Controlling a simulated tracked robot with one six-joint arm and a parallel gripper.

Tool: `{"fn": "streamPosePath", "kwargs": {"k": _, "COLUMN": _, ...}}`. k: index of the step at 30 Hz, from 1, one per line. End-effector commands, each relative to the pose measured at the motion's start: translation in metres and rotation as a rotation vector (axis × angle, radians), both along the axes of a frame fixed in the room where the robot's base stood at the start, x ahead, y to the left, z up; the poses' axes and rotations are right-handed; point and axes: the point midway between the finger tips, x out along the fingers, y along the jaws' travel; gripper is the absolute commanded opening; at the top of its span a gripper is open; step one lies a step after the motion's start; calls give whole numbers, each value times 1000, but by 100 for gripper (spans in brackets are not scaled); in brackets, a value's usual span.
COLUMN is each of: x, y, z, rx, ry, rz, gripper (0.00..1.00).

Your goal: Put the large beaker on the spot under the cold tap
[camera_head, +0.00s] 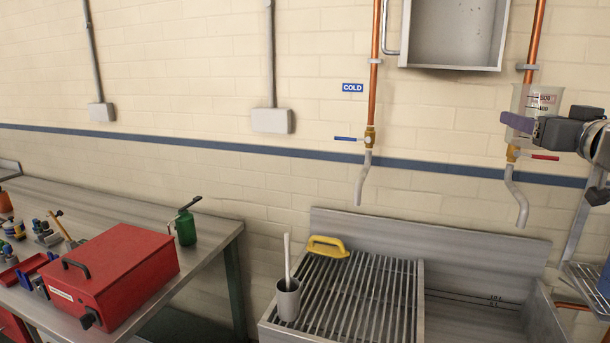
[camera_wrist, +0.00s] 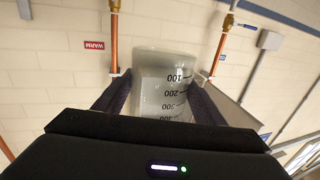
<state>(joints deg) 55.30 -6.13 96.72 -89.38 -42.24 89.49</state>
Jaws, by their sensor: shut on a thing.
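My gripper (camera_head: 521,125) is shut on the large beaker (camera_head: 546,98), a clear graduated vessel held high at the right, in front of the right-hand pipe. In the wrist view the beaker (camera_wrist: 165,75) sits between my two fingers, its scale figures upside down in the picture. The cold tap (camera_head: 369,137) has a blue lever and a grey spout (camera_head: 362,180), under a blue COLD sign (camera_head: 353,88). Below it is a slatted grating (camera_head: 365,300) on the sink unit. The beaker is to the right of the cold tap and well above the grating.
A grey cup with a white-handled brush (camera_head: 288,298) and a yellow-handled thing (camera_head: 327,246) stand on the grating. The red-levered tap (camera_head: 518,185) hangs over the open basin (camera_head: 470,315). A steel box (camera_head: 452,40) is on the wall. A red case (camera_head: 115,272) is on the left bench.

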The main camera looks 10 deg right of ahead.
Motion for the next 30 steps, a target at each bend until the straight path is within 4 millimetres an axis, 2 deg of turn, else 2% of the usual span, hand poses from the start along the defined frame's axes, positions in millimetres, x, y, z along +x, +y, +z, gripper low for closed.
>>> {"fn": "streamPosePath", "kwargs": {"k": 1, "x": 10, "y": 4, "z": -17, "rx": 6, "ry": 4, "rz": -9, "gripper": 41}}
{"fn": "streamPosePath", "kwargs": {"k": 8, "x": 37, "y": 13, "z": -69, "rx": 6, "ry": 4, "rz": -56, "gripper": 41}}
{"fn": "streamPosePath", "kwargs": {"k": 23, "x": 72, "y": 39, "z": -149, "rx": 5, "ry": 4, "rz": -103, "gripper": 41}}
{"fn": "streamPosePath", "kwargs": {"k": 30, "x": 87, "y": 57, "z": -188, "rx": 5, "ry": 4, "rz": -113, "gripper": 41}}
